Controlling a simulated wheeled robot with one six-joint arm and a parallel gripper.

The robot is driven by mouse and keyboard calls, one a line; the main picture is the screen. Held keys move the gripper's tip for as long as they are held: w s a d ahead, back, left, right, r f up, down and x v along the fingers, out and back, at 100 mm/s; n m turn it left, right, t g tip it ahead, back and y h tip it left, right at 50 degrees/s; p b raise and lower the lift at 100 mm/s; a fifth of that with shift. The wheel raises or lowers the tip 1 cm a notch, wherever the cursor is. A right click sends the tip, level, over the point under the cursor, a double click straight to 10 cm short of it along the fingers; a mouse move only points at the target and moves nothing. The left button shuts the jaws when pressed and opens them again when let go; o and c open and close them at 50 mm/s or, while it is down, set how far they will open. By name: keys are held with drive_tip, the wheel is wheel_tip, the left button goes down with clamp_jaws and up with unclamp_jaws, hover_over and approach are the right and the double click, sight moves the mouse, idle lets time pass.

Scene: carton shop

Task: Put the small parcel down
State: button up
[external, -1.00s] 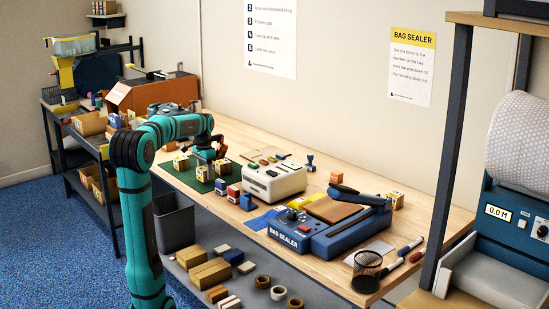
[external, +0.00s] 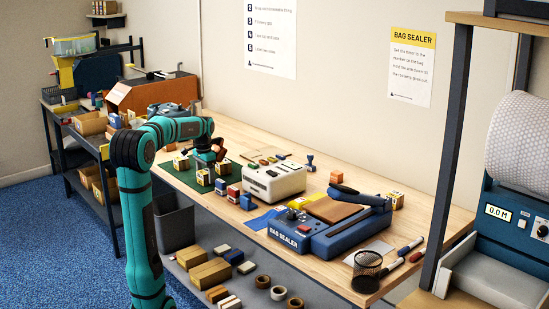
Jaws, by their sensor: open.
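My gripper (external: 212,158) is low over the green mat (external: 189,177) at the left part of the workbench. It is open. Several small box-shaped parcels with yellow and white faces stand close below and around it: one at the left (external: 181,162), one in front (external: 203,176) and one at the right (external: 222,168). I cannot tell which is the small parcel of the task. No parcel shows clearly between the fingers, and the arm partly hides that spot.
A white machine (external: 274,180) stands just right of the mat, with small red and blue boxes (external: 234,192) in front of it. The blue bag sealer (external: 318,236) is farther right. An orange-brown box-shaped unit (external: 152,91) stands behind the arm.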

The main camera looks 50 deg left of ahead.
sight(205, 171)
wheel_tip(205, 171, up, 12)
idle(0.5)
drive_tip(key=s+d+r+t+y, duration=0.15)
drive_tip(key=d+t, duration=0.25)
drive_tip(key=d, duration=0.6)
drive_tip(key=s+d+r+t+y, duration=0.1)
drive_tip(key=d+r+t, duration=0.25)
drive_tip(key=d, duration=0.55)
drive_tip(key=s+d+r+t+h, duration=0.2)
drive_tip(key=s+d+t, duration=0.8)
drive_tip(key=s+d, duration=0.2)
drive_tip(key=shift+s+d+r, duration=0.2)
drive_tip(key=shift+d, duration=0.9)
